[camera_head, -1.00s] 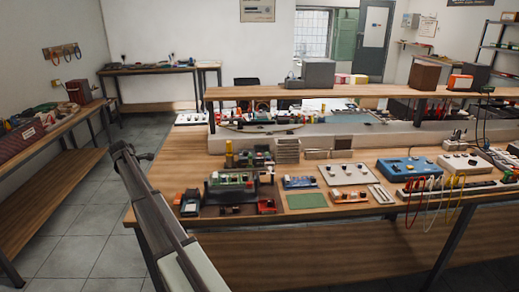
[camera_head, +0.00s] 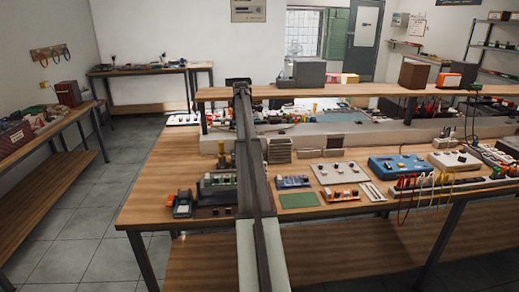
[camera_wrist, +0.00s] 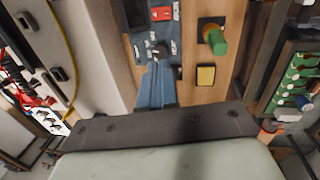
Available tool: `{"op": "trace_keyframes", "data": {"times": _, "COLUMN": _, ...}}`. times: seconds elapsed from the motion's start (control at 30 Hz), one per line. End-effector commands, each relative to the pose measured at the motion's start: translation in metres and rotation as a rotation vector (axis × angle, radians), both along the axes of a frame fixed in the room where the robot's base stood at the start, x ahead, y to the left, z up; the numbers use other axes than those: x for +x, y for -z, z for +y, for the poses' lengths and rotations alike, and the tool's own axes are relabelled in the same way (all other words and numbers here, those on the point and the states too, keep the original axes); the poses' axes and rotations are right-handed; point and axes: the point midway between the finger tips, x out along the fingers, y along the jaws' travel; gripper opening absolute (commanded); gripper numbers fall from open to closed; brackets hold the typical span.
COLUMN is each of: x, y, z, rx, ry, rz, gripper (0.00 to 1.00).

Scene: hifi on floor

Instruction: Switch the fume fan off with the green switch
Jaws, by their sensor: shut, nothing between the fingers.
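In the wrist view a green knob-like switch (camera_wrist: 217,42) stands on a small dark plate on a wooden surface. A yellow square with a dark rim (camera_wrist: 206,76) lies just below it. My gripper (camera_wrist: 157,68) shows as narrow bluish shut fingers above a dark bar, left of the green switch and apart from it. The fingers hold nothing. In the head view my arm reaches up across the bench, with its dark end (camera_head: 238,83) near the raised shelf. I cannot pick out the fume fan or the green switch for sure in the head view.
A blue panel (camera_wrist: 148,28) with a red switch and a black knob lies behind the fingers. A green circuit board (camera_wrist: 298,75) is at the right. The long bench (camera_head: 160,165) carries several devices and cables; a raised shelf (camera_head: 340,91) runs along its back.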

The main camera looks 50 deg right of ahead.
Motion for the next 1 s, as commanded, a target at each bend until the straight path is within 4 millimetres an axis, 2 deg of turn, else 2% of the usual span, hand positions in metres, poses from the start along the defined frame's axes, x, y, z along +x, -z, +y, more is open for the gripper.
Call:
{"op": "trace_keyframes", "data": {"times": 0.03, "x": -0.013, "y": -0.006, "z": -0.020, "rx": 0.012, "ry": 0.016, "rz": 0.001, "gripper": 0.00}}
{"op": "trace_keyframes", "data": {"times": 0.2, "x": -0.044, "y": -0.017, "z": -0.054, "rx": 0.041, "ry": 0.047, "rz": 0.003, "gripper": 0.00}}
{"op": "trace_keyframes", "data": {"times": 0.33, "x": -0.054, "y": -0.019, "z": -0.063, "rx": 0.050, "ry": 0.054, "rz": 0.002, "gripper": 0.00}}
{"op": "trace_keyframes", "data": {"times": 0.43, "x": -0.055, "y": -0.013, "z": -0.064, "rx": 0.052, "ry": 0.055, "rz": 0.003, "gripper": 0.00}}
{"op": "trace_keyframes", "data": {"times": 0.57, "x": -0.054, "y": 0.002, "z": -0.065, "rx": 0.052, "ry": 0.055, "rz": 0.004, "gripper": 0.00}}
{"op": "trace_keyframes", "data": {"times": 1.0, "x": -0.047, "y": 0.077, "z": -0.071, "rx": 0.051, "ry": 0.054, "rz": 0.004, "gripper": 0.00}}
